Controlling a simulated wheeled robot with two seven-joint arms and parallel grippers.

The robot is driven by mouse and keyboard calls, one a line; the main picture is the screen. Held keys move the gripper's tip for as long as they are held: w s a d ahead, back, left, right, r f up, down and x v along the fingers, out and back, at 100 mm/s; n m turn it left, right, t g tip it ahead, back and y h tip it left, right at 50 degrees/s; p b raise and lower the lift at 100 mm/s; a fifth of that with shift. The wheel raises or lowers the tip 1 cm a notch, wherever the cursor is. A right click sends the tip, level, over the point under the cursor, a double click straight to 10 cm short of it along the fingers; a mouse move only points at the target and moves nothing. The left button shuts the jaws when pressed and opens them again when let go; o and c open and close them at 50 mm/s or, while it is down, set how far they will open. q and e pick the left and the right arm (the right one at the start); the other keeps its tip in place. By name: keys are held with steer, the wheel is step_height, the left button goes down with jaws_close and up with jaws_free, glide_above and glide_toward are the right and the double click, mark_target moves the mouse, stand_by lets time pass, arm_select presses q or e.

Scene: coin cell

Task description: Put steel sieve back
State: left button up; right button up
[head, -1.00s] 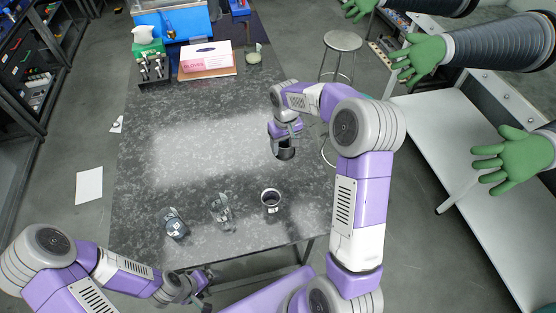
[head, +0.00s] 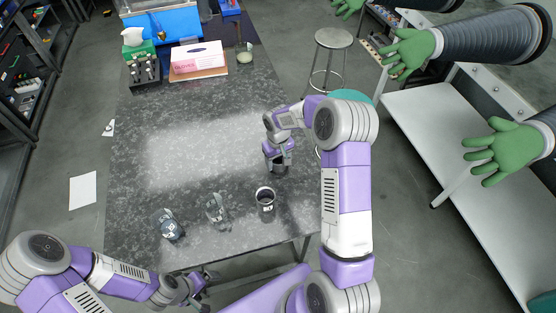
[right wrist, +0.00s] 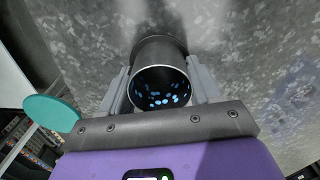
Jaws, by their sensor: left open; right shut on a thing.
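The steel sieve is a dark metal cylinder (right wrist: 160,86) in the right wrist view, with bright holes showing inside its round opening. My right gripper (head: 277,160) is shut on it, one finger on each side. In the head view the gripper mostly hides it, above the right part of the dark speckled table (head: 130,205). I cannot tell whether it touches the table. My left gripper (head: 202,285) is open and empty, off the table's front edge at lower left.
A dark cup (head: 265,204) and two clear glass vessels (head: 217,212) (head: 168,228) stand along the table's front. A glove box (head: 197,58), a rack (head: 144,72) and a blue bin (head: 165,22) are at the back. A stool (head: 333,39) stands to the right. The table's middle is clear.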

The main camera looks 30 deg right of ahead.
steer(key=shift+f, duration=0.1)
steer(key=shift+f, duration=0.1)
steer(key=o, duration=1.2)
steer(key=shift+r, duration=0.5)
step_height(320, 180, up, 12)
steer(key=shift+f+p, duration=0.25)
steer(key=shift+p, duration=0.05)
